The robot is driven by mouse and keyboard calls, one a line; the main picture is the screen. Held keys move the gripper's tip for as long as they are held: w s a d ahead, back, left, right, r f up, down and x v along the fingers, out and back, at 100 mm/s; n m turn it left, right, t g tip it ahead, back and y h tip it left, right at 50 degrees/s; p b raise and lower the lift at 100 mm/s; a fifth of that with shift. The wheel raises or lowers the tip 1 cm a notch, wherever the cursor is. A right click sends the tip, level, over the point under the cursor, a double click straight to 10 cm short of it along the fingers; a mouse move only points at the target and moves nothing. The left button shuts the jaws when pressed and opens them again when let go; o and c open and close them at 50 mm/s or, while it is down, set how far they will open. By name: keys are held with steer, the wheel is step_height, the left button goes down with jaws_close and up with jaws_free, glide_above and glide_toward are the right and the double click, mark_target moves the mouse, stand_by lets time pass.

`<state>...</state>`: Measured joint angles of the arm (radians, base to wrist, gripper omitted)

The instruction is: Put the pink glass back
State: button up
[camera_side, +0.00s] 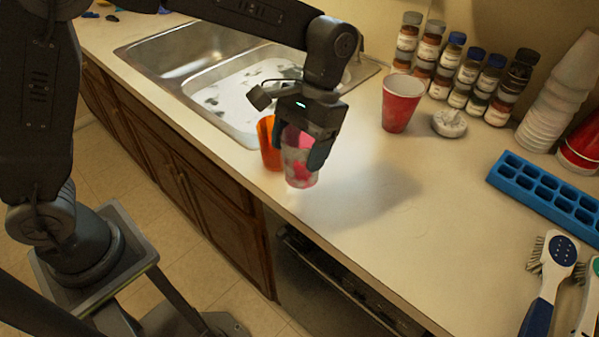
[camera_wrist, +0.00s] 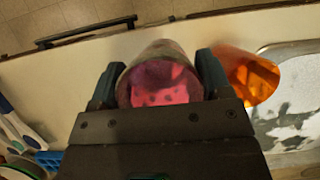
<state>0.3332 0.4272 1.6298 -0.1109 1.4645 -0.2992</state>
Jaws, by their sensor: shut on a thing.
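The pink glass (camera_side: 300,167) is a clear tumbler with pink patches. My gripper (camera_side: 308,150) is shut on it near the counter's front edge in the side view. In the wrist view the glass (camera_wrist: 160,80) sits between the two fingers of my gripper (camera_wrist: 158,88), and I look into its pink inside. The glass looks upright or nearly so; I cannot tell whether its base touches the counter. An orange glass (camera_side: 268,145) stands just left of it, close beside my gripper, partly hidden. The orange glass also shows in the wrist view (camera_wrist: 250,75), right of the finger.
A metal sink (camera_side: 190,52) with suds lies behind and left. A red cup (camera_side: 401,103), a small white dish (camera_side: 449,123) and several spice jars (camera_side: 450,65) stand at the back. A blue rack (camera_side: 545,195) and brushes (camera_side: 550,275) lie right. The counter's middle is clear.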

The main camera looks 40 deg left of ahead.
mark_target(299, 170)
steer(key=shift+f, duration=2.7)
steer(key=o, duration=1.1)
steer(key=shift+f, duration=0.15)
steer(key=v, duration=1.2)
steer(key=s+a+r+t, duration=0.5)
steer(key=s+a+r, duration=0.1)
steer(key=s+a, duration=0.2)
steer(key=s+a+f+t, duration=0.4)
steer(key=s+a+t, duration=0.1)
steer(key=s, duration=0.6)
steer(key=shift+s+a, duration=0.2)
steer(key=shift+a, duration=0.6)
